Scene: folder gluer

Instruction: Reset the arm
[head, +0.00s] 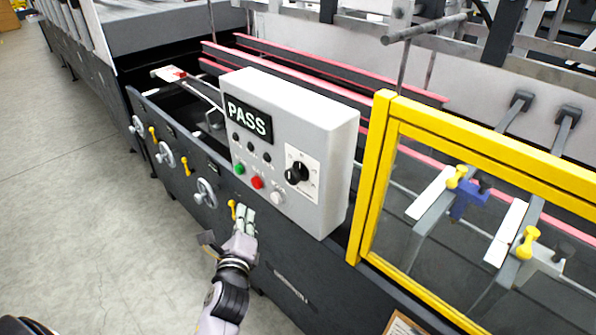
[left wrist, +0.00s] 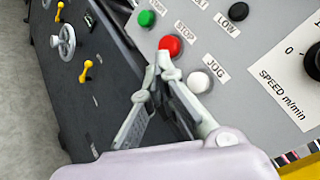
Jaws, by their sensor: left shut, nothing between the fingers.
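My left arm reaches up from the bottom of the head view. My left gripper (head: 248,213) is shut and empty, just below the lower edge of the grey control box (head: 300,110). In the left wrist view the closed fingertips (left wrist: 163,62) point at the red STOP button (left wrist: 170,45) and overlap its lower edge; I cannot tell whether they touch it. The green button (left wrist: 146,18) is to its left and the white JOG button (left wrist: 199,82) to its lower right. My right gripper is not in view.
The box has a PASS sign (head: 248,119) and a black speed knob (head: 298,172). Handwheels (head: 206,193) and yellow levers line the machine's dark side to the left. A yellow-framed guard (head: 372,180) stands to the right. The concrete floor (head: 90,220) at left is clear.

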